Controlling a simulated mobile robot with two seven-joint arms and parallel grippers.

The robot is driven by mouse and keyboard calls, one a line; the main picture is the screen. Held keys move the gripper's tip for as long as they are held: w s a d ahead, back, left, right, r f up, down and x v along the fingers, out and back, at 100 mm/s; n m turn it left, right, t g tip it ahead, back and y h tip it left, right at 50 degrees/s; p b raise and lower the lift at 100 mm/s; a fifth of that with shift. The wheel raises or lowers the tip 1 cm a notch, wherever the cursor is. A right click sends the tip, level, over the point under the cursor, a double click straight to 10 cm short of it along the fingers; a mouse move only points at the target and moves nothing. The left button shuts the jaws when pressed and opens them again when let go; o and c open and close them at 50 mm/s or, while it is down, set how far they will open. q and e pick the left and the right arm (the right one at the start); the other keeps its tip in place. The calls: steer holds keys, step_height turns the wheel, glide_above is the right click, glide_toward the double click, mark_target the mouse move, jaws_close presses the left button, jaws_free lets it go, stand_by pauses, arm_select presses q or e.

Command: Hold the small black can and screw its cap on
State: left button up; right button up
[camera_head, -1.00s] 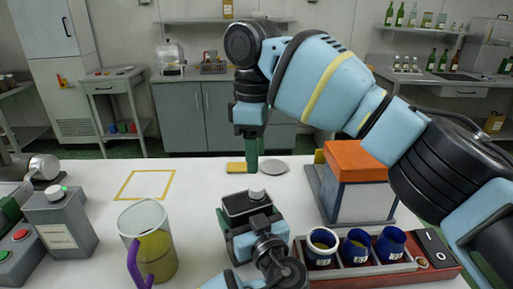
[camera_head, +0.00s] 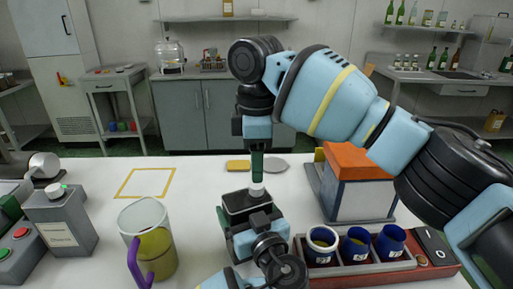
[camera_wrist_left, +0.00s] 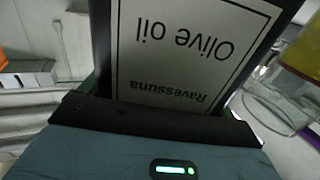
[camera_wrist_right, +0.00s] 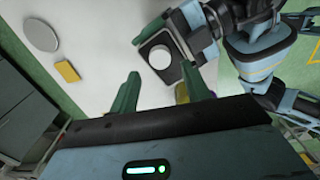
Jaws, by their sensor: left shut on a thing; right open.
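The small black can (camera_head: 236,203) stands upright near the middle of the table front. Its white cap (camera_head: 257,191) sits on top; I cannot tell how tight it is. My left gripper (camera_head: 250,222) is shut on the can from the near side. In the left wrist view the can's label (camera_wrist_left: 190,50) reads "Olive oil", upside down. My right gripper (camera_head: 257,178) points down just above the cap, open and empty. In the right wrist view the cap (camera_wrist_right: 161,58) shows beyond and between the two green fingertips, apart from both.
A glass jug of yellowish oil with a purple handle (camera_head: 133,255) stands left of the can. A tray (camera_head: 385,268) with blue cups and an orange-topped box (camera_head: 355,160) are on the right. A yellow sponge (camera_head: 238,165) and grey plate (camera_head: 275,167) lie behind. The outlined square (camera_head: 147,183) is empty.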

steer(key=shift+f, duration=2.55)
steer(key=c, duration=1)
steer(key=m, duration=0.5)
steer(key=o, duration=1.1)
steer(key=shift+r, duration=2.3)
steer(key=shift+c, duration=0.4)
